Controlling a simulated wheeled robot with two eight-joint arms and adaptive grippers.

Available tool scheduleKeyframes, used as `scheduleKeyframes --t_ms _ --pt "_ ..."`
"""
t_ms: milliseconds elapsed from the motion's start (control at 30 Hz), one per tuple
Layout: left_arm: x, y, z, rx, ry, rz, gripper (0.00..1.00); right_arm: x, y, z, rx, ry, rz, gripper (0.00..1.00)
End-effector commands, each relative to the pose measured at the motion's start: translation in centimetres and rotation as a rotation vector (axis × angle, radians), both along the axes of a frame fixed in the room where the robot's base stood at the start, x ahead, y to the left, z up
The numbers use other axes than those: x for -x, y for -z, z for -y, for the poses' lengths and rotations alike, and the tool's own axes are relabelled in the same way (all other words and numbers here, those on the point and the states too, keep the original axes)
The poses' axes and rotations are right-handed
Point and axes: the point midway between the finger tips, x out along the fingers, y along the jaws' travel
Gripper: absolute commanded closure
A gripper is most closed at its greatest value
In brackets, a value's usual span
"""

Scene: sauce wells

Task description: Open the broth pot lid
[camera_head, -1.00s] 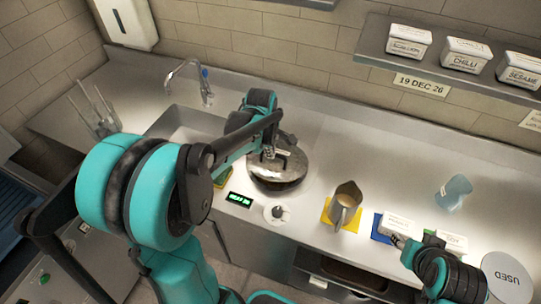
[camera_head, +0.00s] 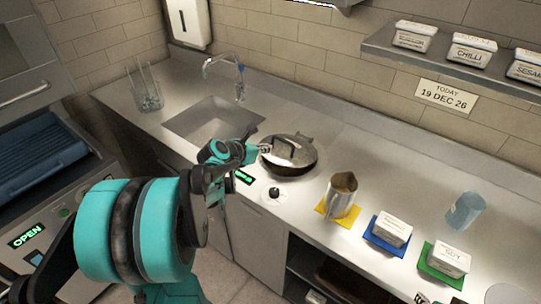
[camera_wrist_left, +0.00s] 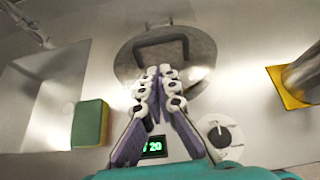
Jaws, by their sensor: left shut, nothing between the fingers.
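The broth pot (camera_head: 290,172) stands on the counter right of the sink, with its round metal lid (camera_head: 299,151) on top. The lid's dark arched handle (camera_wrist_left: 160,38) shows clearly in the left wrist view. My left gripper (camera_head: 264,149) is at the lid's left front edge in the head view. In the left wrist view its fingertips (camera_wrist_left: 160,72) are together, empty, over the lid and short of the handle. I cannot tell whether they touch the lid. Only a small tip of my right gripper (camera_head: 419,298) shows at the bottom edge.
A control knob (camera_head: 274,194) and green display (camera_head: 244,177) sit in front of the pot. The sink (camera_head: 212,122) and a sponge (camera_wrist_left: 90,123) are left. A metal jug (camera_head: 341,196), white tubs (camera_head: 393,231) and a blue cup (camera_head: 466,211) stand right.

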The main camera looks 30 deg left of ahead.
Motion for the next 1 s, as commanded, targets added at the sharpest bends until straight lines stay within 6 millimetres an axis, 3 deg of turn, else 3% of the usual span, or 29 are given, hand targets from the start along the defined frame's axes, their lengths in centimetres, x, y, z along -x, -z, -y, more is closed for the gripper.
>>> scheduleKeyframes --t_ms 200,433,1000 --pt "-3.6 2.5 0.4 -0.002 0.005 -0.001 1.0 0.0 1.8 0.0 0.0 0.0 0.0 0.6" --pt "-6.3 4.0 0.6 -0.003 0.004 -0.002 1.0 0.0 2.8 0.0 0.0 0.0 0.0 0.6" --pt "-7.0 4.1 0.4 -0.004 0.004 -0.007 1.0 0.0 2.7 0.0 0.0 0.0 0.0 0.6"
